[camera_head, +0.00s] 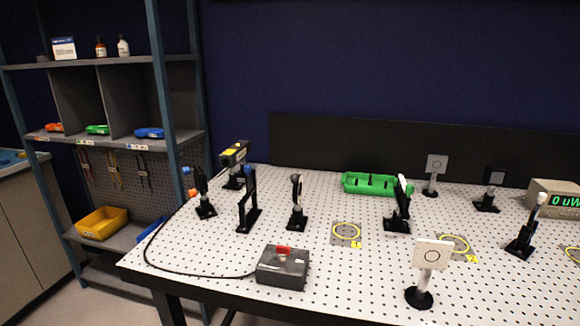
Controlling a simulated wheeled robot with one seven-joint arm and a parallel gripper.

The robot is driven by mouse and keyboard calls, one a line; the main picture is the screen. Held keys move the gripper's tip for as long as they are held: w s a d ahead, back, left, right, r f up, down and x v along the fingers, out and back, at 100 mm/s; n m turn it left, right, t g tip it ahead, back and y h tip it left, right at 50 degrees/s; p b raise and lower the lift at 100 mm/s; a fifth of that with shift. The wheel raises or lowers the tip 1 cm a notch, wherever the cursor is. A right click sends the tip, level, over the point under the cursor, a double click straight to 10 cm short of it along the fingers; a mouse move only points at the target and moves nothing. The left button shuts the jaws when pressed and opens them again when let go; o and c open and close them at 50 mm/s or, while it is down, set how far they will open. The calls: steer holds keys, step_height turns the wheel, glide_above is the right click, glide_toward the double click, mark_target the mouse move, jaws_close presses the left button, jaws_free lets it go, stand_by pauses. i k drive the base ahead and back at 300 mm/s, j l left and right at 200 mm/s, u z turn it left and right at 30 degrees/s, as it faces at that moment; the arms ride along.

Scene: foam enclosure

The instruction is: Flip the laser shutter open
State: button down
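A dark grey box with a red switch or lever on top (283,266) stands at the front left of the perforated white table (330,280). A black cable (165,269) runs from it along the left edge towards the back. A dark laser-like unit with a yellow label (235,155) stands on a post at the back left. Upright black mounts, including a blue-topped one (249,200), stand before it. I cannot tell for sure which part is the laser shutter, nor the exact position of the red piece. My gripper is not in view.
A green tray (371,184) lies at the back. A white card on a post (433,254) stands front right. Several posts and a meter (556,199) stand further right. Shelving (120,140) is at the left. The table around the grey box is mostly clear.

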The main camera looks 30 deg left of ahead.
mark_target(248, 168)
steer(key=u, duration=1.75)
steer(key=i+j, duration=0.2)
steer(key=j, duration=0.15)
steer(key=i+j, duration=0.2)
steer(key=j, duration=0.2)
steer(key=i+j, duration=0.15)
steer(key=j, duration=0.2)
steer(key=i+z, duration=0.05)
